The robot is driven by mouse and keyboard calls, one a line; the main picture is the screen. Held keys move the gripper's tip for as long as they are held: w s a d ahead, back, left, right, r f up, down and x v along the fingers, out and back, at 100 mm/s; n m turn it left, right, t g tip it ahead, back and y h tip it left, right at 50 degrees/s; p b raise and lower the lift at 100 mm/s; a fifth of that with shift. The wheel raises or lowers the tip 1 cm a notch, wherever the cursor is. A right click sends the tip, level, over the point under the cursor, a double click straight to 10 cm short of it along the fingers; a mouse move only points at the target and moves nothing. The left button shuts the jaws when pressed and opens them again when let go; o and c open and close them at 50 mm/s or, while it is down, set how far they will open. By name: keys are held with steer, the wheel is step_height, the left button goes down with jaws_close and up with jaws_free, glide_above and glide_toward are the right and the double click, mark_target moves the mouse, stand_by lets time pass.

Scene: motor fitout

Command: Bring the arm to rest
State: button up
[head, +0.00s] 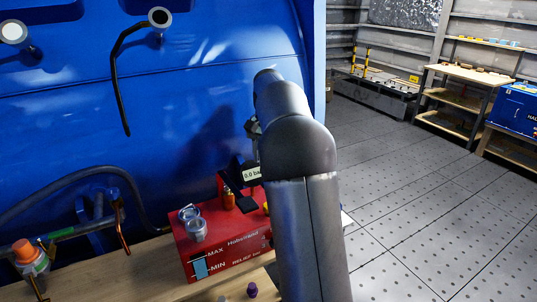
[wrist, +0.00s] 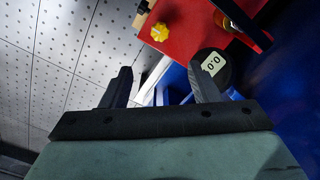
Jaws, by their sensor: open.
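My arm rises through the middle of the head view and hides most of my gripper. In the wrist view my gripper (wrist: 158,88) shows two dark fingers set well apart, with nothing held between them. Beyond the fingers are the edge of the red box (wrist: 188,28) and the grey floor. A dark round gauge with a pale 0.0 display (wrist: 212,64) shows close behind the right finger. In the head view the gauge display (head: 252,174) sits just left of my arm. I cannot tell whether the finger touches it.
The red box (head: 222,250) stands on a wooden bench (head: 130,275), with metal cups on it. A yellow knob (wrist: 160,32) is on the box. A blue wall (head: 200,90) with hoses lies behind. Open perforated floor (head: 420,220) lies right, with shelves (head: 455,100) beyond.

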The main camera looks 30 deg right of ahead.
steer(key=shift+r, duration=0.25)
stand_by(0.3)
steer(key=s+a+f+n, duration=0.2)
steer(key=s+a+n, duration=0.3)
steer(key=s+a, duration=0.8)
steer(key=s+a+f+n, duration=0.2)
steer(key=s+f, duration=0.2)
steer(key=s, duration=0.6)
steer(key=s+a+f+n, duration=0.3)
steer(key=s+f, duration=0.1)
steer(key=s, duration=0.6)
steer(key=shift+a+f+p, duration=0.15)
steer(key=shift+f+p, duration=0.1)
steer(key=shift+p, duration=0.1)
